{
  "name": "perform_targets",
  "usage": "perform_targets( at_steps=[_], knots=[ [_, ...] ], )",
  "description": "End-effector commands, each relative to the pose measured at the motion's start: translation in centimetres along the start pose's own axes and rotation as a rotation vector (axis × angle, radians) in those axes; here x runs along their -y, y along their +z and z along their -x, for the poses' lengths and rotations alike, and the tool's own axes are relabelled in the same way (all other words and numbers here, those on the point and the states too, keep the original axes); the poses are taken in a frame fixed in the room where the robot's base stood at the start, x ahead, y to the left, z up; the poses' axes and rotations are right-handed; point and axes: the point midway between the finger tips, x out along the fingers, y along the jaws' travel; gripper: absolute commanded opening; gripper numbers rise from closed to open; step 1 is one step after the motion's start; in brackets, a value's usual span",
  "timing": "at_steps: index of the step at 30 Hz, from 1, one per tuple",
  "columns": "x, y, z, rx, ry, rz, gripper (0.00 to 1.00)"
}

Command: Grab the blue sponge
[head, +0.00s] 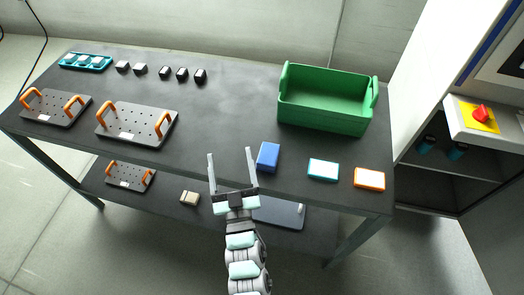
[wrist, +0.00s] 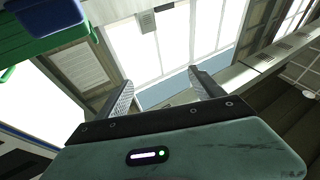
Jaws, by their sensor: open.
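The blue sponge (head: 268,157) is a small blue block near the front edge of the dark bench top, in the head view. My gripper (head: 231,154) is open, with its two fingers spread and nothing between them. In the head view its right finger appears just left of the sponge. I cannot tell how high the gripper is above the bench. In the wrist view the open gripper (wrist: 160,80) has no sponge between its fingers.
A green crate (head: 323,118) stands behind and right of the sponge. A teal-edged block (head: 323,169) and an orange-edged block (head: 369,178) lie to the right. Drilled plates with orange handles (head: 137,126), several dark blocks and a teal tray (head: 85,69) are left. The bench middle is clear.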

Motion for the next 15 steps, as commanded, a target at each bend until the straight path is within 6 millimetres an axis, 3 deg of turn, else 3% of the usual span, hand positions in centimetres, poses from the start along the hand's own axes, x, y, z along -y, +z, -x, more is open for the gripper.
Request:
perform_targets(
  at_steps=[5,15],
  knots=[
    [-1.4,1.6,-1.3,0.271,0.087,-0.003,0.78],
    [-6.1,3.4,2.6,0.653,0.347,-0.054,0.78]
  ],
)
